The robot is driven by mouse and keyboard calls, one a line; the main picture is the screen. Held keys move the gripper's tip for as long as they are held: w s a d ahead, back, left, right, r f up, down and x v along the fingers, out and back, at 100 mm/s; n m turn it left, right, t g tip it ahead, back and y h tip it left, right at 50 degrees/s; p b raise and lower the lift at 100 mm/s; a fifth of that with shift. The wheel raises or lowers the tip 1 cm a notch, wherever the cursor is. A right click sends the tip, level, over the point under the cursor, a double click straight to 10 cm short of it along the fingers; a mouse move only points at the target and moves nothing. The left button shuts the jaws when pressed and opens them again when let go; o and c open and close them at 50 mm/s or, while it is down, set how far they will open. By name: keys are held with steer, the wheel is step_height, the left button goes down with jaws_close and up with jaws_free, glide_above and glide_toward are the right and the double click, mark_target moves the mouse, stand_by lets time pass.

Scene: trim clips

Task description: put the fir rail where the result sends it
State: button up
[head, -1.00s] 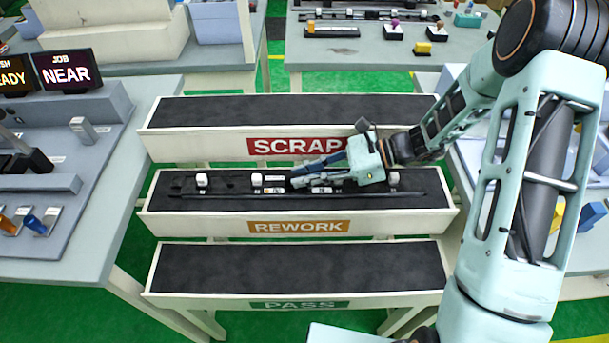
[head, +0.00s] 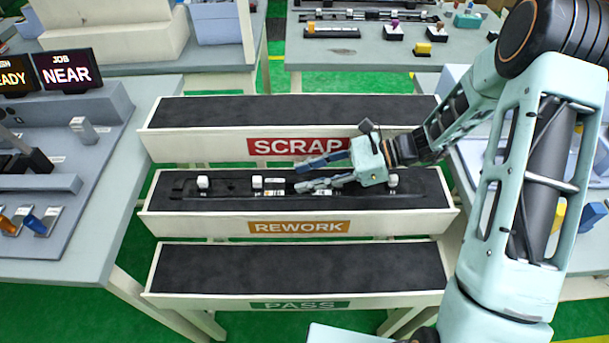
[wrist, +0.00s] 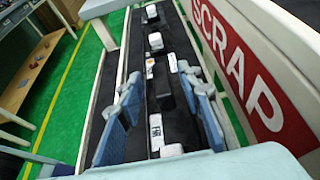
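The fir rail (head: 235,194) is a long dark rail with white clips and labels. It lies lengthwise in the REWORK tray (head: 190,224). It also shows in the wrist view (wrist: 156,88), running between my fingers. My gripper (head: 308,173) is over the right half of the rail, its two blue-grey fingers spread apart. In the wrist view the fingers (wrist: 168,112) stand on either side of the rail with a gap to it. The part of the rail under my gripper is partly hidden in the head view.
The SCRAP tray (head: 200,145) behind and the PASS tray (head: 190,302) in front look empty. A sign (head: 67,70) on the left bench reads JOB NEAR. Benches stand on both sides, with another table (head: 370,60) of parts behind.

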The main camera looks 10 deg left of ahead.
steer(key=v, duration=1.1)
steer(key=shift+d, duration=0.15)
